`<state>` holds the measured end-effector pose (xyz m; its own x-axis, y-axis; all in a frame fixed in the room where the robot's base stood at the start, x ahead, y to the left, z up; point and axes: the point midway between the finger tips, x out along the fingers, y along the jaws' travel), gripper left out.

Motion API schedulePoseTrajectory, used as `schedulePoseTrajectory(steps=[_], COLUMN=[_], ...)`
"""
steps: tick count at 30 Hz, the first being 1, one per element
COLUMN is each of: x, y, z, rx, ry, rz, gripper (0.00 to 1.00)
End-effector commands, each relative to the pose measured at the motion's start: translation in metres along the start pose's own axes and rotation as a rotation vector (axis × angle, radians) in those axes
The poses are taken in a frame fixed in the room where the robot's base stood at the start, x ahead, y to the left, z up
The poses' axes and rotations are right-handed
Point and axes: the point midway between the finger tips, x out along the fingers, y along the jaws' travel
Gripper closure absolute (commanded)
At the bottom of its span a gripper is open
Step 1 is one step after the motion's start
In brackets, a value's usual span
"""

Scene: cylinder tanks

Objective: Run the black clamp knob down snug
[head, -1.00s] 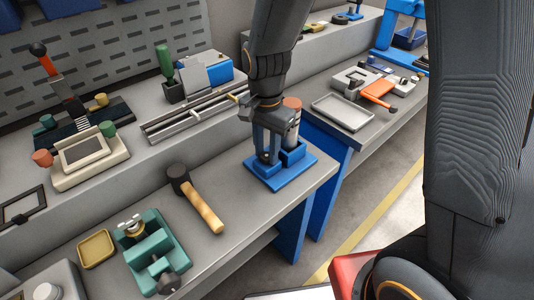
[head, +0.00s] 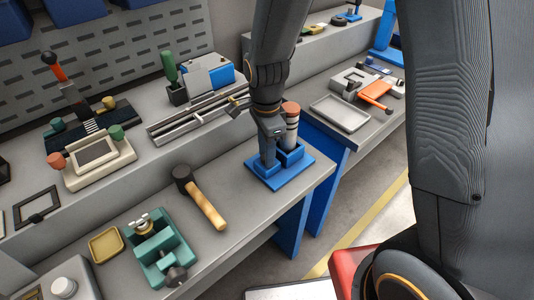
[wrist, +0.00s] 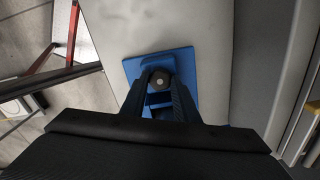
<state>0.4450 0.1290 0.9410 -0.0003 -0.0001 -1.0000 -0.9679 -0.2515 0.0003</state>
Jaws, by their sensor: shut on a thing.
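The blue clamp fixture (head: 265,183) stands on the near bench's right end. A banded cylinder with an orange top (head: 291,125) stands upright in it. My gripper (head: 268,153) points down into the fixture, left of the cylinder. In the wrist view the black clamp knob (wrist: 160,80), with a pale centre, sits between my fingertips, and my gripper (wrist: 160,83) is shut on it. The fixture's blue base (wrist: 133,70) shows around the fingers there. In the head view my fingers hide the knob. The knob's thread is hidden, so I cannot tell how far down it is.
A hammer (head: 200,198) lies left of the fixture. A green vise-like fixture (head: 158,245) and a yellow tray (head: 106,244) are further left. A raised shelf with a slotted rail (head: 185,125) runs behind. A grey tray (head: 340,113) lies on the right bench.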

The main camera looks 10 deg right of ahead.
Motion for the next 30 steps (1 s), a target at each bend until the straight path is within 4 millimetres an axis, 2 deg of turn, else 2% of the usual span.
schedulePoseTrajectory(steps=[8,18,25,26,27,30], x=[-0.0003,-0.0014,-0.0004,-0.0004,-0.0004,-0.0003], y=[-0.0002,0.0000,-0.0008,-0.0008,-0.0008,-0.0006], z=[-0.0001,-0.0001,-0.0002,-0.0002,-0.0002,-0.0001], rx=[0.009,0.279,0.294,0.294,0.294,0.293], ry=[0.000,0.000,0.000,0.000,0.000,0.000], rz=[0.000,0.000,-0.002,-0.002,-0.002,-0.001], gripper=[0.88,0.88,0.88,0.71,0.65,0.65])
